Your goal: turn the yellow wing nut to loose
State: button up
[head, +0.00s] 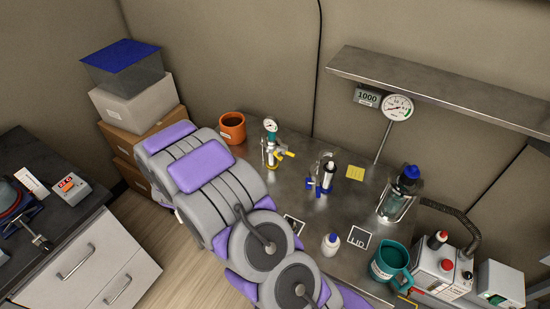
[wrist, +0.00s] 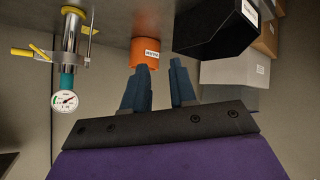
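A metal clamp-like fitting (head: 270,147) with a teal-collared dial gauge stands on the steel bench, left of its middle. Yellow parts (head: 287,153) stick out at its right side. I cannot tell for sure which yellow part is the wing nut, or its setting. In the wrist view, which looks upside down, the fitting (wrist: 70,38) is at upper left, with a yellow piece (wrist: 21,52) at its left and another at its top. My gripper (wrist: 155,72) is open and empty, to the right of the fitting and apart from it. The arm hides it in the head view.
An orange pot (head: 232,127) stands left of the fitting and shows beyond my left finger in the wrist view (wrist: 146,54). A blue-handled fitting (head: 323,178) stands to the right. A black bin (wrist: 215,32) and boxes are at upper right. A shelf (head: 440,85) overhangs the bench.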

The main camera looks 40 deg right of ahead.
jog(key=s+d+f+h, duration=0.3)
jog(key=d+f+h, duration=0.1)
jog(key=d+f, duration=0.15)
jog(key=n+g+h, duration=0.1)
jog(key=h, duration=0.5)
send_near(276, 157)
jog(key=b+x, duration=0.2)
jog(key=x, duration=0.7)
jog(key=shift+w+d+f, duration=0.15)
jog(key=shift+d, duration=0.05)
jog(key=shift+a, duration=0.1)
grip_shut()
